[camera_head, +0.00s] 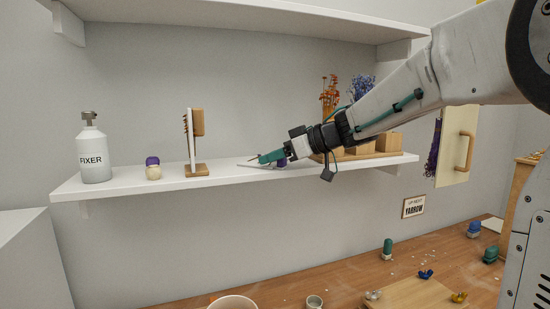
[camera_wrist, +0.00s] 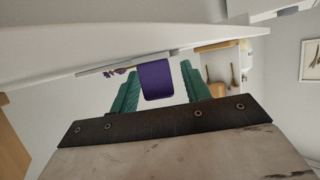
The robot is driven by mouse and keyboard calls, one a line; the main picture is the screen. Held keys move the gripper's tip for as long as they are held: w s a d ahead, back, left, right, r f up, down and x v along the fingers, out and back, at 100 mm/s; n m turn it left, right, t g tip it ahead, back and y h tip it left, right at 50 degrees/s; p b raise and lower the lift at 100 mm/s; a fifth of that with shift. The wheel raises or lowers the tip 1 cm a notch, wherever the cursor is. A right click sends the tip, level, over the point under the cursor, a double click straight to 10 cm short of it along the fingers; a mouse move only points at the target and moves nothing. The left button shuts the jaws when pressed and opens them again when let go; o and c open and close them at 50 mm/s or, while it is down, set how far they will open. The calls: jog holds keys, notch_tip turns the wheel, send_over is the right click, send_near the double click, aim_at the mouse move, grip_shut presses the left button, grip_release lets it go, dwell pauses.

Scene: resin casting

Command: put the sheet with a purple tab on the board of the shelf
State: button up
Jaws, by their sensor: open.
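The sheet (camera_head: 248,165) is thin and pale and lies flat on the white board of the shelf (camera_head: 225,178), right of its middle. Its purple tab (camera_head: 282,163) is at the right end of the sheet, partly behind my gripper (camera_head: 271,157). In the wrist view the purple tab (camera_wrist: 157,82) hangs between the two green fingers of my gripper (camera_wrist: 160,70), with a gap on each side. The fingers are open. The sheet shows edge-on there as a thin grey strip (camera_wrist: 110,66) along the board (camera_wrist: 60,52).
On the board stand a FIXER bottle (camera_head: 93,150), a small purple-topped jar (camera_head: 153,168), a wooden stand (camera_head: 195,150), and wooden blocks (camera_head: 388,142) with dried flowers (camera_head: 330,95). An upper shelf (camera_head: 230,15) hangs above. A cluttered wooden table (camera_head: 345,275) lies below.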

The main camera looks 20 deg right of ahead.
jog(key=v, duration=1.2)
notch_tip(320, 180, up, 5)
jog(key=w+d+m+t+h, duration=0.2)
jog(key=m+t+h, duration=0.3)
jog(key=t+h, duration=0.2)
jog(key=s+d+f+m+g+h, duration=0.1)
jog(key=s+d+f+m+h, duration=0.25)
jog(key=h, duration=0.25)
jog(key=s+a+f+m+g, duration=0.3)
jog(key=s+f+g, duration=0.5)
jog(key=s+f, duration=0.5)
jog(key=s+a+f+n+g+y, duration=0.1)
jog(key=s+a+f+g, duration=0.2)
jog(key=s, duration=0.4)
jog(key=s+a+f+n+g+y, duration=0.1)
jog(key=s+a+f+g+y, duration=0.1)
jog(key=s+a+f, duration=0.4)
jog(key=shift+s+f+g, duration=0.65)
jog(key=shift+s+g, duration=0.05)
jog(key=shift+a+n, duration=0.1)
jog(key=shift+n, duration=0.15)
